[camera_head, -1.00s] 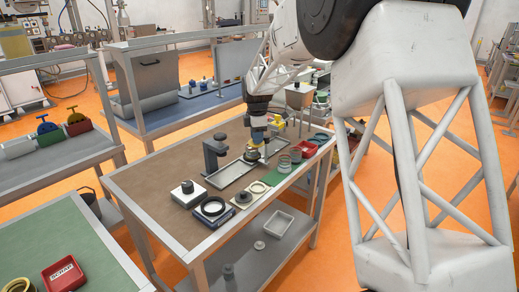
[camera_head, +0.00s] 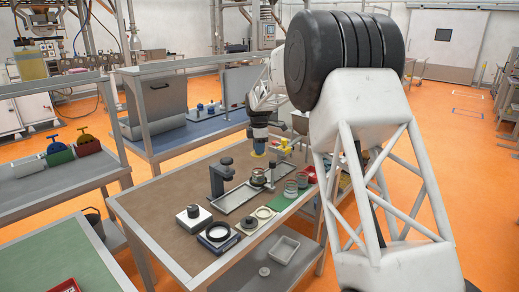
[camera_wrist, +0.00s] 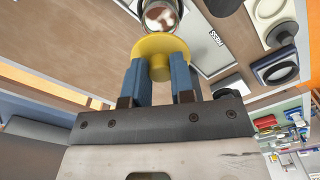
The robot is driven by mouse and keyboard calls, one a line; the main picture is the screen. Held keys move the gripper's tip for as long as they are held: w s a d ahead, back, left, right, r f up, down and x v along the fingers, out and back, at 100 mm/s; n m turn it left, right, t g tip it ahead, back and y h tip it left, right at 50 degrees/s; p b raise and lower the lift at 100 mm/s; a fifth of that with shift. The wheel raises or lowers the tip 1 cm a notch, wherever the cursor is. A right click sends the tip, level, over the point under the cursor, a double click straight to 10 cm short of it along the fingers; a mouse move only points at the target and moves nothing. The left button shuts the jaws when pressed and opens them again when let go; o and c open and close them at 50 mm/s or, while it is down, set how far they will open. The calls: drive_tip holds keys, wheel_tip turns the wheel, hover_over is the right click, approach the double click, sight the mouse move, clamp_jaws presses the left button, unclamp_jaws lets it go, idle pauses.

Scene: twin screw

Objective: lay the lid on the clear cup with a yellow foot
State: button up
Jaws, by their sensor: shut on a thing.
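My gripper (camera_wrist: 158,70) is shut on a yellow lid (camera_wrist: 160,47), a round disc with a short stem between the two blue fingers. In the head view my gripper (camera_head: 258,138) hangs above the work table with the yellow lid (camera_head: 258,150) at its tip. A clear cup (camera_head: 258,177) stands below it on the long metal tray. In the wrist view the cup (camera_wrist: 160,17) shows as a round mouth just past the lid's edge, cut by the picture's top. The lid and cup are apart. The cup's foot cannot be made out.
A dark upright stand (camera_head: 221,180) is left of the cup. Small jars (camera_head: 291,189) and a red bin (camera_head: 311,173) are to the right. The table's left part (camera_head: 160,205) is clear.

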drive_tip(key=shift+f, duration=0.1)
idle(0.3)
drive_tip(key=shift+f, duration=2.35)
drive_tip(key=shift+f, duration=0.85)
idle(0.7)
idle(0.5)
drive_tip(key=o, duration=1.5)
drive_tip(key=shift+r, duration=0.2)
drive_tip(key=shift+r, duration=3.35)
